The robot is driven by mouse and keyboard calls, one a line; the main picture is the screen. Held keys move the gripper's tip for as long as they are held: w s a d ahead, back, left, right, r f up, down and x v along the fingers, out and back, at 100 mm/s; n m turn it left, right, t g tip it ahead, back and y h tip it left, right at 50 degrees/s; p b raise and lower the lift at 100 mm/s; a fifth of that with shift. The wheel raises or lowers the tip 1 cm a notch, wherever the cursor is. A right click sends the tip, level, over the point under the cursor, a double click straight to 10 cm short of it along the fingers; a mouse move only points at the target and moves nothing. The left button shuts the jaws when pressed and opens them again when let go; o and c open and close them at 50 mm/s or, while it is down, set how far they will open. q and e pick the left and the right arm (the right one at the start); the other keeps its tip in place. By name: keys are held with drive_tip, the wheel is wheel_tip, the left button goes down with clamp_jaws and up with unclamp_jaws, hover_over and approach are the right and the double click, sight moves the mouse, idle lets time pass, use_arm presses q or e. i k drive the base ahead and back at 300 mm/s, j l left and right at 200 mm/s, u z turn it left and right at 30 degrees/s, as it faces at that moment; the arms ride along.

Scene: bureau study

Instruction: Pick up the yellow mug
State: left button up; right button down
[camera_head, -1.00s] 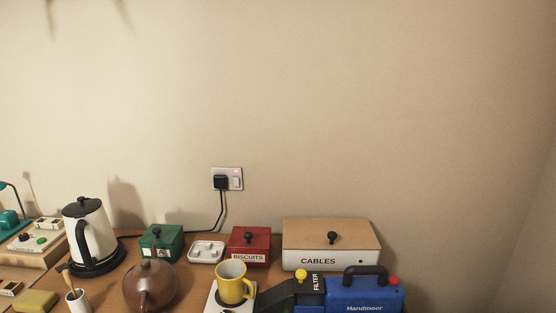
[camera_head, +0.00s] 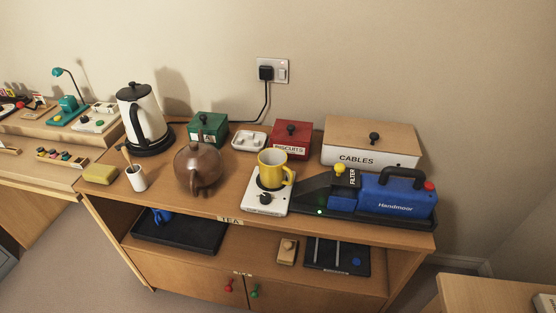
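The yellow mug (camera_head: 272,171) stands upright on a small white warmer plate (camera_head: 250,202) with a black knob, near the front middle of the wooden tea cabinet's top. Its handle points to the right. A brown round teapot (camera_head: 197,167) is to its left, and a blue machine marked Handmoor (camera_head: 396,196) with a black ramp is close to its right. The inside of the mug is mostly hidden. Neither of my grippers is in view.
A white kettle (camera_head: 143,118), green box (camera_head: 208,129), white dish (camera_head: 249,140), red biscuits box (camera_head: 291,140) and cables box (camera_head: 370,143) stand behind. A white cup (camera_head: 136,178) and yellow sponge (camera_head: 100,174) are at left. A lower shelf holds a black tray (camera_head: 180,234).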

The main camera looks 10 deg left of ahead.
sight(272, 162)
drive_tip(key=i+l+u, duration=0.15)
drive_tip(key=u, duration=0.3)
drive_tip(key=i+l+u, duration=0.4)
drive_tip(key=k+j, duration=0.1)
